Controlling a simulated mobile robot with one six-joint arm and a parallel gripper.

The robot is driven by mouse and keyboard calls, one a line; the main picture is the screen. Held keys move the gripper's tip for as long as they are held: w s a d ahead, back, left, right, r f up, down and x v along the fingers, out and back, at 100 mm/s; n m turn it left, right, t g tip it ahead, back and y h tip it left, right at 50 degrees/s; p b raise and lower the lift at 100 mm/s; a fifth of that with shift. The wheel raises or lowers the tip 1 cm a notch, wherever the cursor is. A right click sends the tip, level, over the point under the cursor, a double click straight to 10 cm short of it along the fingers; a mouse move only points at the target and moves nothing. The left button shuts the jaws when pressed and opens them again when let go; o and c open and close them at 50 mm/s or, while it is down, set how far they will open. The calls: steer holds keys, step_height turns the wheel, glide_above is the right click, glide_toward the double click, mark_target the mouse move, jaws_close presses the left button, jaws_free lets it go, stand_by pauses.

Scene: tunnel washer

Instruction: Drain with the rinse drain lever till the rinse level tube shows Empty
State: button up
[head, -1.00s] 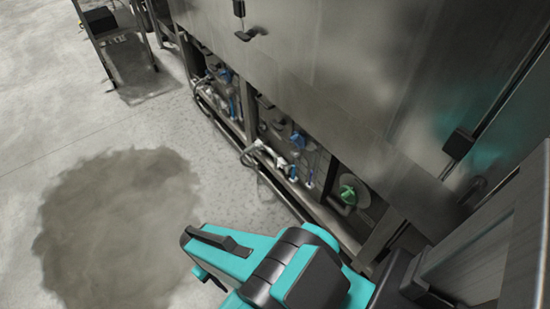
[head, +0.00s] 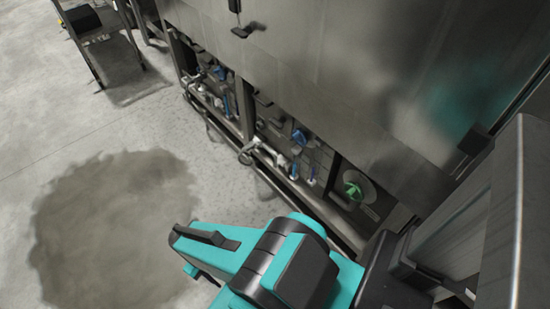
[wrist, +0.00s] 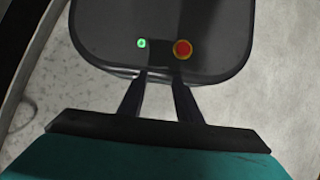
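I cannot make out the rinse drain lever or the rinse level tube for certain in any view. In the head view, the washer's lower bays hold blue handles (head: 299,136) and a green handle (head: 353,190) among pipes, too small to tell apart by label. My arm crosses the bottom of the head view, and the gripper itself is hidden there. In the wrist view, my gripper (wrist: 162,78) has its two dark fingers apart with nothing between them, away from the handles.
The washer's steel side panel (head: 330,70) overhangs the bays. A pale pipe (head: 268,153) runs low along its front. A small dark stand (head: 82,22) is at the far left. The floor (head: 60,120) left of the machine is clear, with a dark patch (head: 110,230).

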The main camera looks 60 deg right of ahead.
steer(key=shift+o, duration=0.6)
steer(key=w+d+f+m+t+h+b, duration=0.1)
steer(key=w+d+f+m+h+b, duration=0.25)
steer(key=w+d+b, duration=0.6)
steer(key=m+h+b, duration=1)
steer(key=m+b, duration=0.8)
steer(key=b, duration=0.3)
glide_toward(275, 157)
steer(key=w+a, duration=0.1)
steer(key=a, duration=0.1)
steer(key=shift+w+a+r+y, duration=0.2)
steer(key=shift+r+y, duration=0.05)
steer(key=shift+r, duration=0.2)
steer(key=shift+d+f, duration=0.1)
steer(key=shift+b+x, duration=1.6)
steer(key=shift+x, duration=5.15)
